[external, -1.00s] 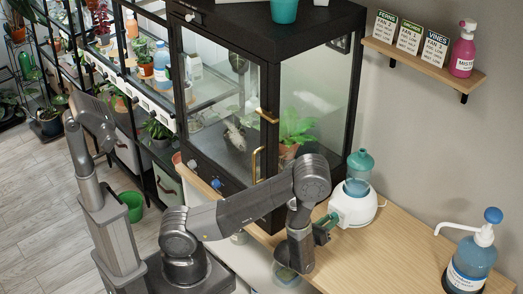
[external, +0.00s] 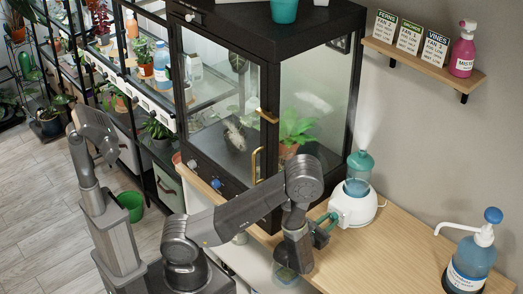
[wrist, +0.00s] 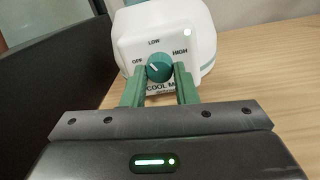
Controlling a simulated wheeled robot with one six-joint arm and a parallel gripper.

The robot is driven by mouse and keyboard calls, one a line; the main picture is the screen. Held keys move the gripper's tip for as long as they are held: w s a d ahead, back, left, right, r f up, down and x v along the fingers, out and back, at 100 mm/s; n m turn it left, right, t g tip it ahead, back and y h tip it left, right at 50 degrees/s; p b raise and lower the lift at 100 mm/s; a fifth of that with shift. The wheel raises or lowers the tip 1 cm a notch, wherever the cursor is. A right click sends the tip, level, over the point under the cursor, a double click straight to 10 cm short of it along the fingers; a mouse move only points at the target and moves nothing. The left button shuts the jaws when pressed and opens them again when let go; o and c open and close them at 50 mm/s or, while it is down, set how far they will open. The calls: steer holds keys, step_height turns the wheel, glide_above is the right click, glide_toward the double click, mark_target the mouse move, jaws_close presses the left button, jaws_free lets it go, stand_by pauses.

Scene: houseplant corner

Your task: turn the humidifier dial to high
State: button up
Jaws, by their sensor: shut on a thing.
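The humidifier (external: 352,208) is white with a teal tank and nozzle (external: 359,168), and pale mist rises from it. In the wrist view its white body (wrist: 200,45) carries a round teal dial (wrist: 159,67) labelled OFF, LOW and HIGH. The dial's white mark sits at its upper left, seemingly between OFF and LOW. My gripper (wrist: 160,80) has its green fingers on either side of the dial, shut on it. In the external view my gripper (external: 325,229) is at the humidifier's front left, and the dial is hidden.
A black glass cabinet (external: 262,110) with a brass handle stands left of the humidifier, close to my arm. A blue pump bottle (external: 470,262) stands on the wooden counter (external: 385,262) at the right. A wall shelf (external: 425,65) holds fan cards and a pink spray bottle.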

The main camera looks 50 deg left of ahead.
steer(key=shift+m+b, duration=0.3)
steer(key=shift+m, duration=0.8)
steer(key=o, duration=1)
steer(key=shift+s, duration=0.1)
steer(key=s, duration=0.4)
steer(key=s+b, duration=0.1)
steer(key=s, duration=0.3)
steer(key=s+b, duration=0.1)
steer(key=s, duration=0.3)
steer(key=shift+s+d+f, duration=0.15)
steer(key=shift+d+f, duration=0.05)
steer(key=shift+d, duration=0.05)
steer(key=shift+s, duration=0.7)
